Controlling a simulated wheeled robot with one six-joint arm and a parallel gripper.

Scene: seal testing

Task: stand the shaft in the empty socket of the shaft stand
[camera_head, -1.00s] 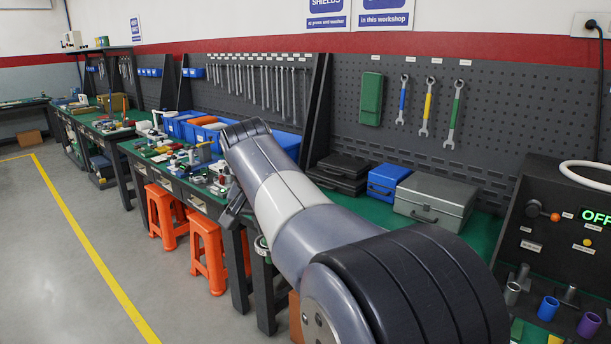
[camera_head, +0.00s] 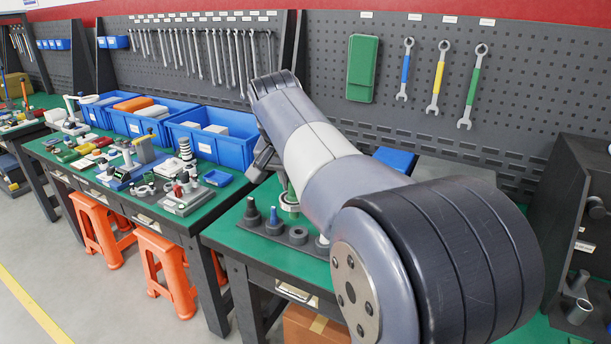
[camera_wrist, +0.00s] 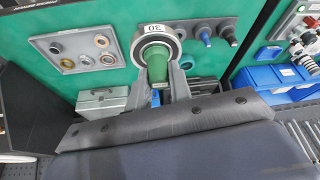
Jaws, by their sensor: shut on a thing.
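In the wrist view my gripper (camera_wrist: 157,82) is shut on the green shaft (camera_wrist: 157,64). A silver ring marked 30 shows around the shaft's far end; I cannot tell whether it is part of the shaft. The grey shaft stand (camera_wrist: 185,24) lies beyond it on the green bench, with a blue-tipped peg (camera_wrist: 205,38) and a dark peg (camera_wrist: 228,35) in it. In the head view the shaft (camera_head: 290,190) shows beside my arm, over or behind the stand (camera_head: 262,229). A ring-shaped socket (camera_head: 298,236) there looks empty. My arm hides the stand's right end.
A grey tray of rings (camera_wrist: 85,48) lies beside the stand in the wrist view. Blue bins (camera_head: 215,140) and small parts crowd the left bench. A blue case (camera_head: 396,158) and a grey case (camera_head: 455,170) stand behind my arm. Orange stools (camera_head: 165,270) are below.

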